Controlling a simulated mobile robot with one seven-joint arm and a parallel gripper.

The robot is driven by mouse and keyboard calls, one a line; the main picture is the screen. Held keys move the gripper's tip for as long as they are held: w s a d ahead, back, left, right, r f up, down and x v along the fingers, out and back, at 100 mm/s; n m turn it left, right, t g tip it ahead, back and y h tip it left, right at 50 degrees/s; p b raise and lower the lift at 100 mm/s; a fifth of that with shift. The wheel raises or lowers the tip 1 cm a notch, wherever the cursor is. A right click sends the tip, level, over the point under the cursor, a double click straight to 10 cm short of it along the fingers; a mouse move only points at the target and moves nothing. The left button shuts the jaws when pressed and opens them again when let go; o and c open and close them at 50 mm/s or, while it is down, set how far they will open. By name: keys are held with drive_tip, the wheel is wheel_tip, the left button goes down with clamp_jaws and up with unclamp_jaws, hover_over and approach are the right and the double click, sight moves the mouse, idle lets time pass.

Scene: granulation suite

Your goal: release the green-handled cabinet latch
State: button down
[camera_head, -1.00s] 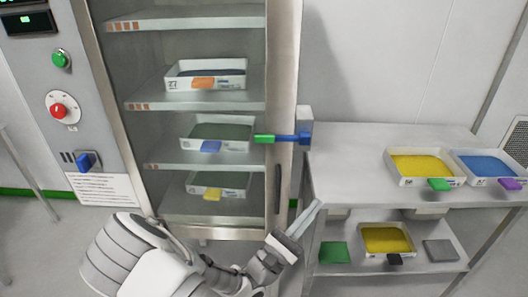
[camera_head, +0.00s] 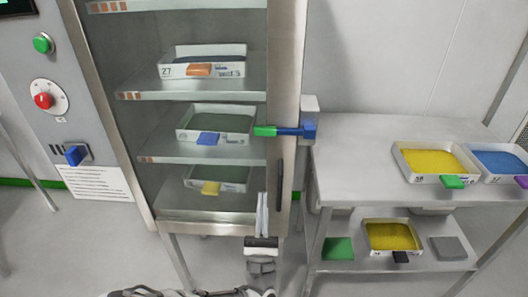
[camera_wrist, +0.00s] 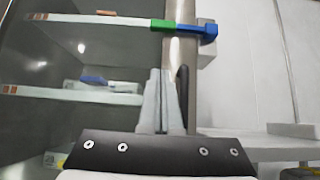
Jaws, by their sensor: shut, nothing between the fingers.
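The cabinet latch (camera_head: 288,131) is a blue bar with a green handle end (camera_head: 265,131). It lies level across the right edge of the glass-fronted cabinet (camera_head: 286,75), and its blue end meets a grey block on the right side. In the wrist view the green handle (camera_wrist: 162,25) and blue bar (camera_wrist: 192,28) are above my fingers. My gripper (camera_head: 262,197) is shut and empty, fingers pointing up, below the latch and in front of the cabinet's lower right part. It also shows in the wrist view (camera_wrist: 161,75), apart from the latch.
A dark vertical door handle (camera_head: 280,186) is close to the right of my fingers. Shelves inside hold white trays with orange, blue and yellow tabs. A steel table (camera_head: 365,150) with more trays stands at right. A control panel (camera_head: 45,70) is at left.

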sight(284, 131)
drive_tip(key=x, duration=0.9)
drive_tip(key=shift+w+r, duration=0.2)
drive_tip(key=shift+w, duration=0.05)
wheel_tip(284, 131, up, 4)
drive_tip(key=shift+w+f, duration=0.1)
drive_tip(key=shift+f, duration=0.15)
drive_tip(key=shift+r, duration=0.4)
